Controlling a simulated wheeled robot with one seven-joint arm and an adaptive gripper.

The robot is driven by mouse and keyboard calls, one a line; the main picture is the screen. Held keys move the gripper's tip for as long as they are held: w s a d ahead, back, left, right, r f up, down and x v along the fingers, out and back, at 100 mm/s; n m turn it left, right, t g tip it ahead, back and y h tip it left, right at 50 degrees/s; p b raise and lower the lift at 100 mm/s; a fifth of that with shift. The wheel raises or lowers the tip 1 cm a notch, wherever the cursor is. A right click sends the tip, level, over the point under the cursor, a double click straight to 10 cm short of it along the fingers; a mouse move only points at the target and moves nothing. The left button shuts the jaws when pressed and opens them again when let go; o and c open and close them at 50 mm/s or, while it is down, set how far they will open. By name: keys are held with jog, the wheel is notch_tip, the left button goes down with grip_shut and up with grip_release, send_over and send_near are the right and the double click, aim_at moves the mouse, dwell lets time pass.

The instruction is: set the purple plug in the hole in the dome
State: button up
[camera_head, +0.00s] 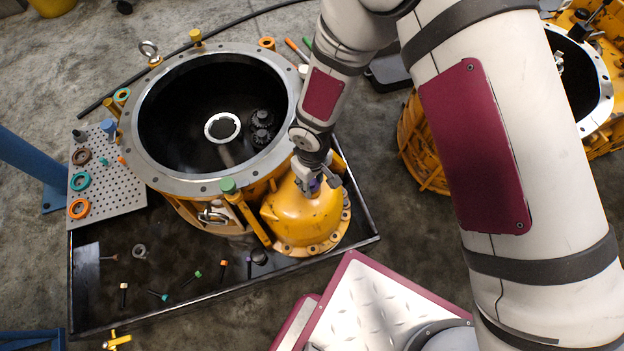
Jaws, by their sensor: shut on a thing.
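The dome (296,220) is a yellow-orange cover with a bolted flange, standing in the black tray at the front right of the large housing. My gripper (316,184) is at the top of the dome, pointing down. It is shut on the purple plug (315,185), of which only a small purple patch shows between the fingers. The hole in the dome is hidden by my gripper. I cannot tell whether the plug is in the hole or just above it.
The large round housing (133,151) stands open behind the dome. A perforated board (118,194) with coloured rings is at the left. Several bolts lie in the black tray (190,319). A green-capped post (229,187) stands left of the dome. My arm covers the right side.

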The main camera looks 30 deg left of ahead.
jog(key=o, duration=1.3)
notch_tip(320, 180, up, 12)
jog(key=shift+r, duration=0.1)
